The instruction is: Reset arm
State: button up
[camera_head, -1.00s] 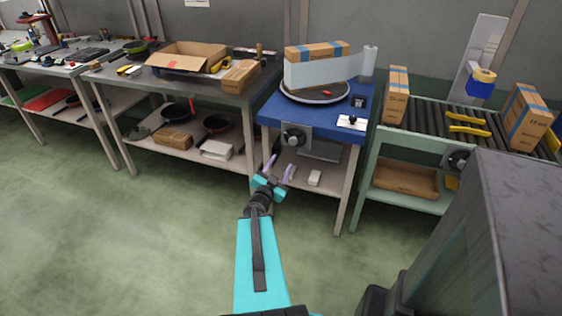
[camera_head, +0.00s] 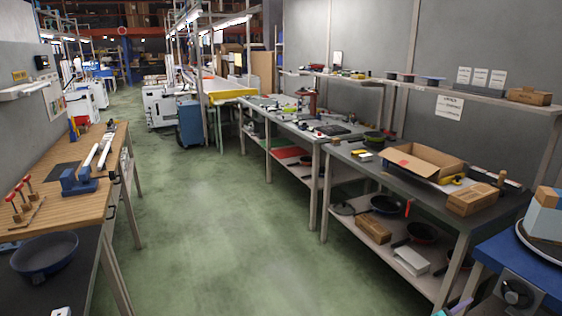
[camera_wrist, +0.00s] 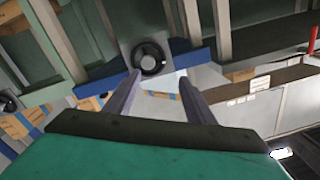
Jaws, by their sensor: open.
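In the wrist view my gripper (camera_wrist: 160,85) shows two dark fingers set well apart, with nothing between them. Past the fingertips is a grey box with a round black knob (camera_wrist: 148,58) on a blue-edged table. In the head view only the tips of my gripper (camera_head: 457,307) show at the bottom right edge, below the blue table (camera_head: 530,262) with the same knob box. The rest of my arm is out of the head view.
A grey workbench (camera_head: 385,187) with an open cardboard box (camera_head: 425,160) stands at right, pans on its lower shelf. A wooden bench (camera_head: 85,200) and a dark pan (camera_head: 45,252) are at left. The green floor (camera_head: 205,240) between them is clear.

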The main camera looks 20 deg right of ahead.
jog(key=w+a+f+n+t+y+p, duration=0.1)
jog(key=w+a+f+n+t+y, duration=0.2)
jog(key=w+a, duration=0.75)
jog(key=w+a+f+n+t+y, duration=0.2)
jog(key=w+a+f+n+t, duration=0.25)
jog(key=w+a, duration=0.65)
jog(key=w+a+f+n+t+y, duration=0.1)
jog(key=w+a+f+n+y, duration=0.3)
jog(key=a, duration=0.7)
jog(key=w+a+f+n+t+y, duration=0.1)
jog(key=w+a+f+n+y, duration=0.35)
jog(key=a, duration=0.65)
jog(key=s+a+f+n+g+y+p, duration=0.1)
jog(key=s+a+f+g+y, duration=0.15)
jog(key=a+f, duration=0.35)
jog(key=s+a+f+n+g+y, duration=0.1)
jog(key=s+a+f+n+g, duration=0.1)
jog(key=s+a+f, duration=0.35)
jog(key=s+a+f+n+g+y+p, duration=0.1)
jog(key=s+a+f+g+y, duration=0.15)
jog(key=a, duration=0.65)
jog(key=s+d+n+g+h, duration=0.1)
jog(key=s+g, duration=0.8)
jog(key=s, duration=1.3)
jog(key=shift+d+f+n+g, duration=0.2)
jog(key=shift+f+n+g, duration=0.15)
jog(key=shift+n, duration=0.05)
